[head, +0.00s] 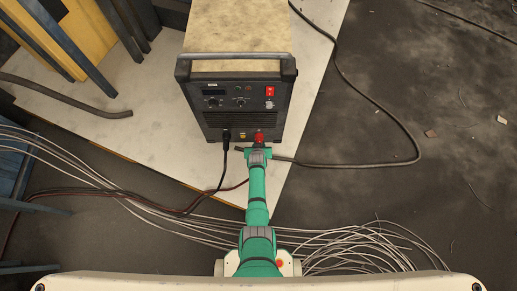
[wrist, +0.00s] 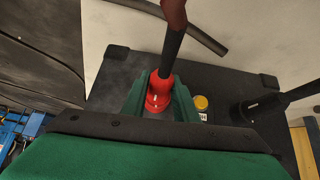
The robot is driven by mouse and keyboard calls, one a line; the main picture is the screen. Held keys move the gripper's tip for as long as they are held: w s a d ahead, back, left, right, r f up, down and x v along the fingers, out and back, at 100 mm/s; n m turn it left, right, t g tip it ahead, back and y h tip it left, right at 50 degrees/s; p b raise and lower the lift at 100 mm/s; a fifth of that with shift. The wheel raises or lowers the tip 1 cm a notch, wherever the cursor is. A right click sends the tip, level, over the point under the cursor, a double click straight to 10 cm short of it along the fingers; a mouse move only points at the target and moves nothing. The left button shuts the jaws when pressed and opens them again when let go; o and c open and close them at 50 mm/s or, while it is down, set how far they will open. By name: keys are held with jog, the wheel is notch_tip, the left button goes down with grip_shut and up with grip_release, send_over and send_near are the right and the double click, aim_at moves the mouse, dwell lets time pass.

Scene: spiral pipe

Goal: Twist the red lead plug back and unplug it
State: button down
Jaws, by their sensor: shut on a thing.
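The red lead plug (head: 260,137) is at the lower front of a dark welding machine (head: 240,105), right of centre. In the wrist view the red plug (wrist: 158,92) sits between the green fingers of my gripper (wrist: 160,100), with a dark cable running up from it. My gripper (head: 259,148) is shut on the plug at the machine's front panel. Whether the plug is seated in its socket is hidden by the fingers and the plug itself.
A black plug (head: 226,134) with its cable is in the panel just left of the red one; it also shows in the wrist view (wrist: 245,108). A brass fitting (wrist: 201,103) lies between them. Loose cables (head: 190,225) cross the floor. The dark floor at right is mostly open.

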jog(key=shift+s+f+n+h, duration=0.2)
jog(key=shift+n+h, duration=0.2)
jog(key=shift+h, duration=0.6)
jog(key=shift+s+r, duration=0.15)
jog(key=shift+s, duration=2.3)
